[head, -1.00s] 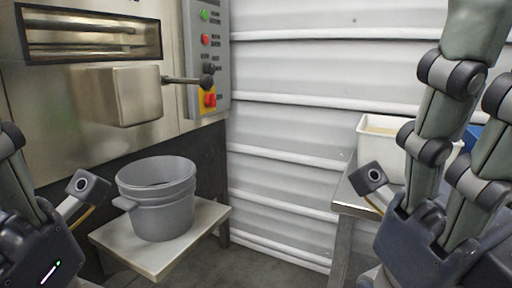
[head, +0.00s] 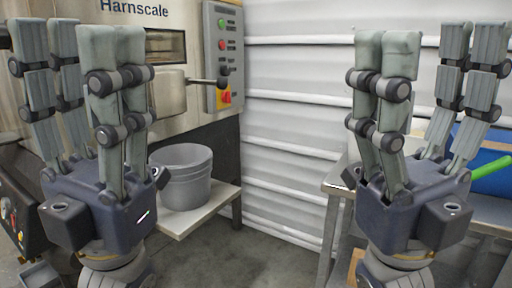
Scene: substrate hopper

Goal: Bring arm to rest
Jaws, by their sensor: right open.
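My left gripper (head: 78,40) stands upright at the left, fingers pointing up and spread, with nothing between them. It is in front of the machine and partly covers it. My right gripper (head: 425,45) stands upright at the right, also with fingers up, spread and empty, in front of the right table. The two grippers are well apart from each other. Neither is seen holding anything.
A grey bucket (head: 184,187) stands on a pale shelf (head: 222,196) beside the steel machine (head: 170,85) with its button panel (head: 222,40). A metal table (head: 336,184) at the right bears a blue thing (head: 493,178) and a green rod (head: 490,168). Floor between is clear.

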